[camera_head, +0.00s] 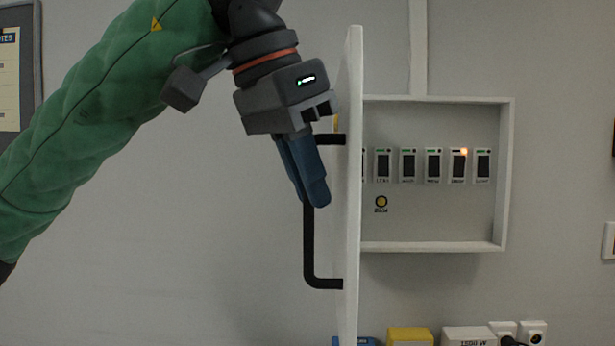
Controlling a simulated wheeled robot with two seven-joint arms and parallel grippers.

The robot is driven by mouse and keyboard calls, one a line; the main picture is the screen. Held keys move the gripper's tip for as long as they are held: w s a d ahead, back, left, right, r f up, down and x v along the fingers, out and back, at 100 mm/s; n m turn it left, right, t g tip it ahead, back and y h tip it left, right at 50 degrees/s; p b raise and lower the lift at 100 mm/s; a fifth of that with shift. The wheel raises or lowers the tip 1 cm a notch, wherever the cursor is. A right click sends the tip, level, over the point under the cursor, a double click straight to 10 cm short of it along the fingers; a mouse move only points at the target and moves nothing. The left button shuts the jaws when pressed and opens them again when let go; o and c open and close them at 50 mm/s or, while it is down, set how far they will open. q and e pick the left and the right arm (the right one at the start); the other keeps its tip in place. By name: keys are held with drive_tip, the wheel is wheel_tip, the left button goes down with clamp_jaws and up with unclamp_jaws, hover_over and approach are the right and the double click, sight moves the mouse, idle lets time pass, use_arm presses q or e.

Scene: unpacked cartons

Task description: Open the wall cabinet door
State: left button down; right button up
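The white wall cabinet (437,247) is on the wall right of centre. Its door (352,200) stands swung out at the left side and shows nearly edge-on, so the inside is exposed. A black bar handle (310,250) sticks out from the door's left-facing side. My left gripper (310,195) is at the upper part of the handle, its blue fingers pointing down and covering part of the bar. The fingers look close together, but whether they grip the bar is hidden. My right gripper is not in view.
Inside the cabinet are several switch modules (408,165), one with a lit orange lamp, and a round yellow-black button (381,202). Below are a yellow box (410,337), a white box (468,336) and sockets (532,332).

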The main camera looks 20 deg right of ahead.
use_arm(q)
drive_tip(key=c, duration=1.5)
unclamp_jaws()
drive_tip(key=shift+w+d, duration=0.1)
drive_tip(key=shift+w, duration=0.1)
drive_tip(key=shift+s, duration=0.1)
drive_tip(key=b+v, duration=0.1)
drive_tip(key=v, duration=0.6)
drive_tip(key=shift+a+r, duration=0.25)
drive_tip(key=shift+r, duration=0.1)
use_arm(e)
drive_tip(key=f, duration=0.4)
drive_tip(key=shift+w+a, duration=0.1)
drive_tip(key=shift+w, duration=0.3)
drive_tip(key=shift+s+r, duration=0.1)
